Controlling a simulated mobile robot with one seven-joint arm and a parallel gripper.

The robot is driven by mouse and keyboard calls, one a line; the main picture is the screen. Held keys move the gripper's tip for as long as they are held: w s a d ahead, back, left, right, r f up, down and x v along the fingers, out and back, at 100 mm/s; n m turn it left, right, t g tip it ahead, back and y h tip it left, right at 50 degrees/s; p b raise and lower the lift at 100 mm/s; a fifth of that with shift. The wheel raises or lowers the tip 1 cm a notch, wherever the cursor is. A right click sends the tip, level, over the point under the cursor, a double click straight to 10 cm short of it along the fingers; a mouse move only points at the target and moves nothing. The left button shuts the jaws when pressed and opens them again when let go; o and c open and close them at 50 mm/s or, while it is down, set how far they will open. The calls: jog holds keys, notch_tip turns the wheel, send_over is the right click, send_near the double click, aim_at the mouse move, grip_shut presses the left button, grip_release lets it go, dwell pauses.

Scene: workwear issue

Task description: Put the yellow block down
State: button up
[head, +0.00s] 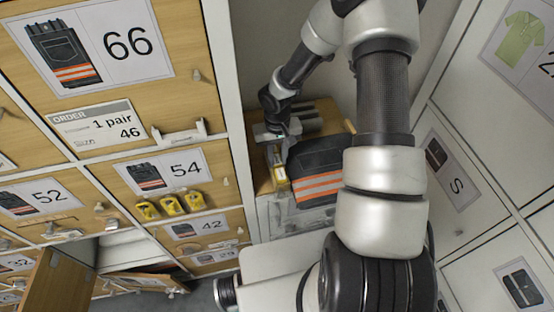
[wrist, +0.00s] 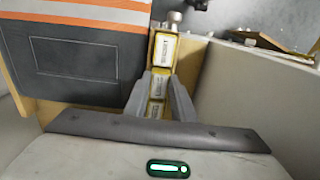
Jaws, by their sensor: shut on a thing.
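The yellow block (head: 281,174) is a long, narrow piece with pale printed labels. In the wrist view the block (wrist: 164,50) runs away from my gripper (wrist: 159,92), with its near part between the two fingers. In the head view my gripper (head: 277,137) is at the wooden surface (head: 264,182), just left of the folded dark trousers. The gripper is shut on the block. The fingers hide part of its sides. I cannot tell whether its underside touches the surface.
The folded dark trousers (head: 318,170) with orange and pale stripes lie close beside the block. A wooden cabinet with numbered doors (head: 110,45) stands at left, several yellow tags (head: 171,205) on it. One low door (head: 60,278) hangs open. White lockers (head: 470,190) stand at right.

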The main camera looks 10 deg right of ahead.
aim_at(279, 160)
notch_tip(279, 160, up, 9)
jog(key=s+d+r+b, duration=0.2)
jog(key=s+d+b, duration=0.1)
jog(key=d, duration=1.3)
jog(key=f, duration=0.5)
jog(key=shift+s+d+f+b, duration=0.15)
jog(key=shift+s+f+b, duration=0.05)
jog(key=shift+s+b, duration=0.15)
jog(key=shift+f, duration=2.4)
jog(key=shift+f, duration=0.1)
jog(key=shift+f+b, duration=0.15)
jog(key=shift+b, duration=0.15)
jog(key=o, duration=1)
jog(key=shift+r, duration=0.2)
